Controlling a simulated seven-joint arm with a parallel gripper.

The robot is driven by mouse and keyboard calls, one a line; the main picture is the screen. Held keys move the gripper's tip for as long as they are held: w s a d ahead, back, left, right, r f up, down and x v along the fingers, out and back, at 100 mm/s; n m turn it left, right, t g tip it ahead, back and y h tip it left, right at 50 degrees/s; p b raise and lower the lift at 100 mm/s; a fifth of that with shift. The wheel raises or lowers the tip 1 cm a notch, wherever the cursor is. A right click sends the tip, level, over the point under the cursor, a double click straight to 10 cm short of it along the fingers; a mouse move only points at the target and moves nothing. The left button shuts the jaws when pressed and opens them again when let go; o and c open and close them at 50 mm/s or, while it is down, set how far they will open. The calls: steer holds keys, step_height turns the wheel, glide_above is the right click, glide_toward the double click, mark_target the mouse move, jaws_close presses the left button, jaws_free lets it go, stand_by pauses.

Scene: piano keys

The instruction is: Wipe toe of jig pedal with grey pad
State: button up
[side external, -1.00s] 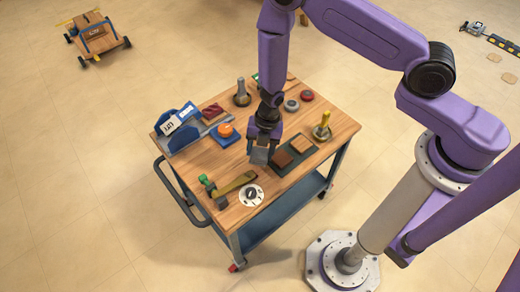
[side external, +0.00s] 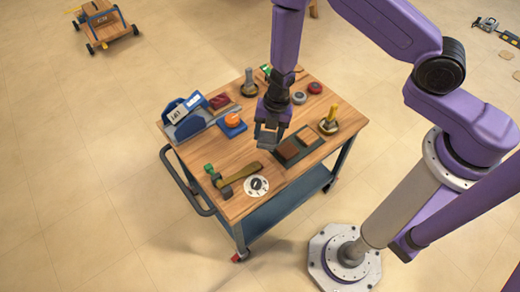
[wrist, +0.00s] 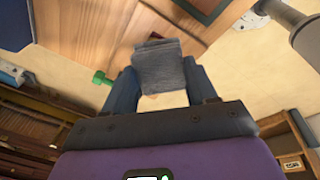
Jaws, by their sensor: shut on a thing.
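My gripper (side external: 267,128) is shut on a grey pad (side external: 266,138), which looks held above the middle of the wooden cart top. In the wrist view the pad (wrist: 160,68) shows as a ridged grey block between my fingers. What looks like the jig pedal is an olive-brass bar (side external: 240,173) near the front left of the cart top. A green part sits at its left end. My gripper is up and to the right of the pedal, clear of it. I cannot tell from the picture which end is the toe.
A white dial disc (side external: 256,186) lies next to the pedal's right end. An orange button on a blue base (side external: 232,121) is left of my gripper. A dark tray with brown blocks (side external: 288,149) is right of it. A yellow-handled tool (side external: 330,121) stands farther right.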

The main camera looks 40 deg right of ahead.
mark_target(261, 140)
steer(key=m, duration=0.2)
steer(key=shift+w+r+m, duration=0.15)
steer(key=shift+w+m, duration=0.2)
steer(key=shift+m, duration=0.05)
steer(key=m, duration=0.4)
steer(key=shift+w+a+r+m+t+h, duration=0.15)
steer(key=shift+w+r+m+t+h, duration=0.15)
steer(key=shift+w+m+t+h, duration=0.1)
steer(key=m, duration=0.5)
steer(key=shift+w+a+r+m+h, duration=0.1)
steer(key=shift+w+r+m+h, duration=0.05)
steer(key=shift+r+m+h, duration=0.2)
steer(key=m, duration=0.5)
steer(key=shift+a+r+h, duration=0.25)
steer(key=shift+r, duration=0.05)
steer(key=m, duration=0.2)
steer(key=shift+s+a+r+m, duration=0.1)
steer(key=shift+s+a+m, duration=0.1)
steer(key=shift+s+m, duration=0.15)
steer(key=m, duration=0.3)
steer(key=a+m, duration=0.1)
steer(key=m, duration=0.1)
steer(key=shift+s+r+g, duration=0.3)
steer(key=shift+s+r, duration=0.05)
steer(key=shift+s, duration=0.05)
steer(key=shift+s+a+f+m, duration=0.1)
steer(key=shift+s+m, duration=0.05)
steer(key=shift+m, duration=0.35)
steer(key=shift+f, duration=2.4)
